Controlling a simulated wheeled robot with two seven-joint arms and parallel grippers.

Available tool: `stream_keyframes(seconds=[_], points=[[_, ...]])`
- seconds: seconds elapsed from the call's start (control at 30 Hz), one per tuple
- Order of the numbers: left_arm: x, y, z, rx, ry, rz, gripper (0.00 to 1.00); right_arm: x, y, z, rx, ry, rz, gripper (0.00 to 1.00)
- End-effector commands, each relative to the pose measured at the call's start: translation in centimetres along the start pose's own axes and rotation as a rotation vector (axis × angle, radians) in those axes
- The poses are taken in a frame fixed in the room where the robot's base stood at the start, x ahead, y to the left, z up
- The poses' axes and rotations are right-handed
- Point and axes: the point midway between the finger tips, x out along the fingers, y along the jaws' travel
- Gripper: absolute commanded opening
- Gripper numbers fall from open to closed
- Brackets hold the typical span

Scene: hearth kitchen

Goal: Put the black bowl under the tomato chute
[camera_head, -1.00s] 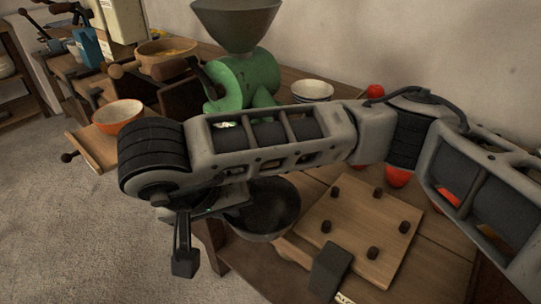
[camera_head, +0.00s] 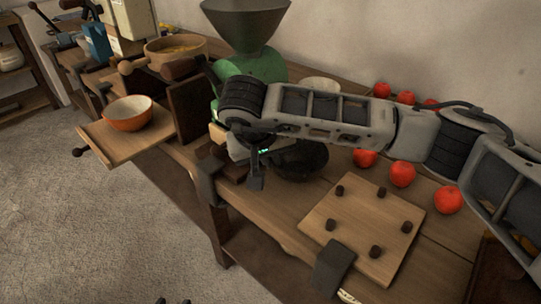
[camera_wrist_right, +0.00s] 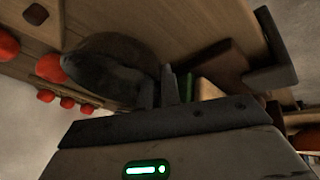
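The black bowl (camera_head: 302,160) is beside the green machine, partly behind my right forearm. In the right wrist view the bowl (camera_wrist_right: 110,65) is dark and rounded, with its wall between my two fingers. My right gripper (camera_wrist_right: 157,88) is shut on that wall; in the head view the gripper (camera_head: 257,170) is partly hidden by its wrist. The green machine (camera_head: 255,66) has a grey hopper (camera_head: 246,25) on top. Its lower part and any chute outlet are hidden by my arm. Two dark tips of my left gripper (camera_head: 172,301) show apart at the bottom edge.
A board with dark pegs (camera_head: 365,230) lies on the bench in front of the bowl. Several tomatoes (camera_head: 402,173) lie on the right and behind my forearm. A white dish (camera_head: 320,84) is behind my arm. An orange bowl (camera_head: 128,115) stands on a shelf at left.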

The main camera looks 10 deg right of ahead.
Motion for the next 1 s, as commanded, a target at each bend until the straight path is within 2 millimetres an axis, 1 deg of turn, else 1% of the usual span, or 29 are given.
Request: stream_keyframes(seconds=[0.17,0.3,0.33,0.37,0.4,0.7,0.77,0.87,1.0], points=[[0.0,0.0,0.0,0.0,0.001,-0.001,0.36,-0.1,0.0,-0.1,0.001,0.002,0.0,0.0],[0.2,-0.1,0.3,0.0,0.003,-0.001,0.36,0.3,-0.1,0.1,0.001,0.002,0.001,0.0],[0.1,-0.1,0.1,0.001,0.004,-0.001,0.36,0.2,-0.1,0.1,0.001,0.001,0.0,0.13],[0.1,-0.1,0.0,0.001,0.005,-0.001,0.36,0.2,-0.1,0.1,0.001,0.0,0.0,0.22],[0.1,-0.1,-0.1,0.001,0.006,-0.001,0.36,0.2,-0.1,0.1,0.001,0.0,0.0,0.27],[-0.2,0.0,-0.7,0.002,0.015,0.0,0.36,-0.1,0.0,0.0,0.001,0.0,0.0,0.27],[-0.2,0.0,-0.7,0.001,0.014,0.0,0.36,-0.4,0.0,-0.1,0.001,0.002,-0.001,0.27],[-0.2,0.0,-0.6,0.0,0.012,0.0,0.36,-1.8,0.0,-0.1,0.0,0.005,-0.002,0.27],[-0.1,0.0,-0.2,0.0,0.005,-0.001,0.36,-4.8,0.0,-0.2,-0.001,0.007,-0.001,0.27]])
